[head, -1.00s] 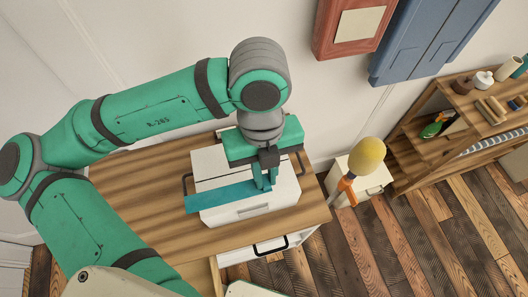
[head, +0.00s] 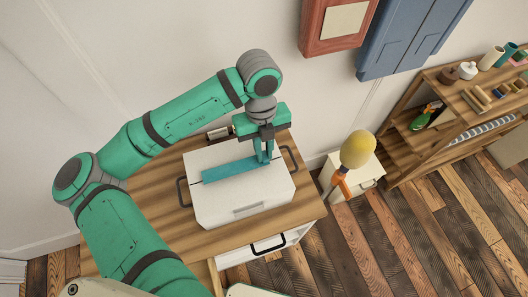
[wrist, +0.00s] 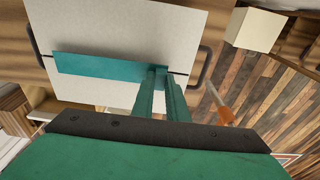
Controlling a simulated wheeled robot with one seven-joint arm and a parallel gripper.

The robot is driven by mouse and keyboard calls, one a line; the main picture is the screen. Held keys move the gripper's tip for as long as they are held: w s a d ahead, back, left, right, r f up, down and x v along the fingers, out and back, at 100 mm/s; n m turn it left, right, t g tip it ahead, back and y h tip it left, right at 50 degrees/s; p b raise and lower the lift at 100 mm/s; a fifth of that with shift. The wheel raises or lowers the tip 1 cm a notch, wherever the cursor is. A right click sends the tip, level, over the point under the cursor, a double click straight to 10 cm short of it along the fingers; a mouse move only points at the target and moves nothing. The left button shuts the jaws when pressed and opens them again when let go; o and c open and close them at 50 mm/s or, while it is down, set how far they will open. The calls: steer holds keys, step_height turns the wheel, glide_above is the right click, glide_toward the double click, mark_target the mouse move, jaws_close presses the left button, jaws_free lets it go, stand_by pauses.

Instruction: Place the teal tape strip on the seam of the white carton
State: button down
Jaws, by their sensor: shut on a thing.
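The teal tape strip (head: 230,169) is a flat, straight band over the top of the white carton (head: 245,194). It also shows in the wrist view (wrist: 105,68), running along the dark seam line (wrist: 178,72) of the carton, whose end shows beyond the strip's right end. My gripper (head: 263,160) is shut on the right end of the strip, with its fingers pointing down. I cannot tell whether the strip touches the carton top or hangs slightly above it. The carton has dark handles on its left and right sides.
The carton stands on a wooden cabinet top (head: 145,195), with a drawer (head: 268,245) below it pulled out. A small white cabinet (head: 355,178) with a yellow round-headed, orange-handled thing (head: 357,150) stands to the right. Wooden shelves (head: 430,130) stand further right. Some floor is clear.

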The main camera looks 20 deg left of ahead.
steer(key=shift+f, duration=0.7)
steer(key=shift+f, duration=0.1)
steer(key=c, duration=1.7)
jaws_free()
steer(key=shift+c, duration=0.2)
step_height(320, 180, up, 12)
steer(key=w, duration=0.1)
steer(key=shift+w+a, duration=0.15)
steer(key=shift+a, duration=0.25)
